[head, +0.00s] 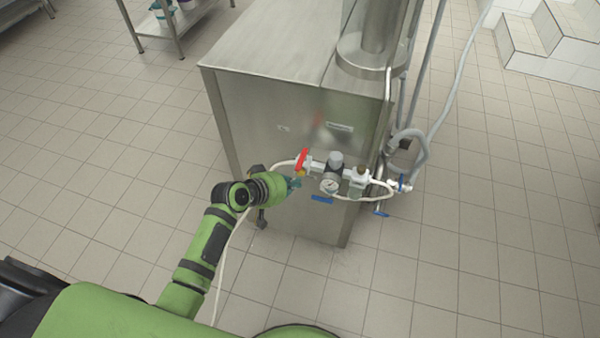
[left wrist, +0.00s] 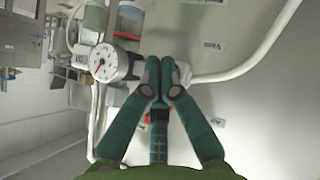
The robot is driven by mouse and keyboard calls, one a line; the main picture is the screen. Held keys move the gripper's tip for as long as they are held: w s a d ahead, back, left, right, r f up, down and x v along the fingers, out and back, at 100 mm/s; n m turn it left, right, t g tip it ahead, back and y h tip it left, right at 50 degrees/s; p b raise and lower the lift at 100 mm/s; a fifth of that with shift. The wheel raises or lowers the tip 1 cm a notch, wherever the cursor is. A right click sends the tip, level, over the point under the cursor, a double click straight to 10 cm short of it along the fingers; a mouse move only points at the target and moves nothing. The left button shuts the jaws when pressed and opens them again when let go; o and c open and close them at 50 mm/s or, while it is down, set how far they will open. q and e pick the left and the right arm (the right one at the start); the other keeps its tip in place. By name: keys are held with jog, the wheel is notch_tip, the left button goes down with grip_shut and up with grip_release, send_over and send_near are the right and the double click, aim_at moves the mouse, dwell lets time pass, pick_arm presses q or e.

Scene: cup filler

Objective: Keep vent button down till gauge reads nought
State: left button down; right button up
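The round white gauge (head: 330,185) sits on the air line at the front of the steel machine. It also shows in the left wrist view (left wrist: 103,63), to the left of my fingertips; its reading is too small to make out. My left gripper (head: 294,184) is just left of the gauge in the head view. In the left wrist view its green fingers (left wrist: 160,68) are together at the tips, pointing at the fittings. My right gripper is not in view.
A red handle (head: 302,159) is just above my left gripper. A white hose (left wrist: 255,58) runs past the fingertips. The tiled floor (head: 440,270) at right is clear.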

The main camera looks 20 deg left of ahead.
pick_arm(q)
jog(key=shift+w, duration=0.4)
jog(key=shift+w, duration=0.45)
dwell(0.6)
jog(key=shift+w+r, duration=0.1)
jog(key=shift+r, duration=0.1)
dwell(3.2)
jog(key=shift+s+f+p, duration=0.15)
jog(key=shift+s+p, duration=0.35)
jog(key=shift+s, duration=0.45)
